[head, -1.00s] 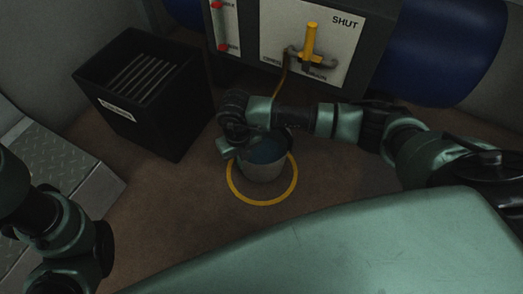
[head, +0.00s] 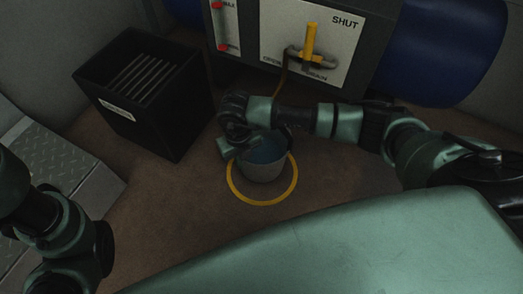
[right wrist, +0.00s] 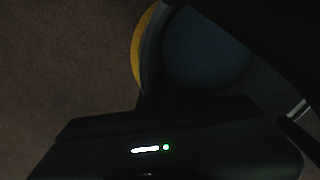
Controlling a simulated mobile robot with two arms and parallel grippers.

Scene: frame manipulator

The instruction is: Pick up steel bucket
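The steel bucket (head: 264,170) stands upright on the brown floor inside a yellow ring (head: 262,203), with dark bluish contents inside. My right gripper (head: 229,149) is at the bucket's left rim, with its wrist reaching over the bucket's back. In the right wrist view the bluish inside of the bucket (right wrist: 205,45) lies just past the dark gripper body. The view is too dark to tell whether the fingers are closed on the rim or handle. My left arm shows at the lower left in the head view, but its gripper is not in view.
A black bin with upright plates (head: 140,100) stands left of the bucket. A dark cabinet with a "SHUT" panel and yellow lever (head: 310,42) is behind it, beside a blue cylinder (head: 440,50). A grey tread-plate step (head: 50,165) is at the left. Floor in front of the ring is clear.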

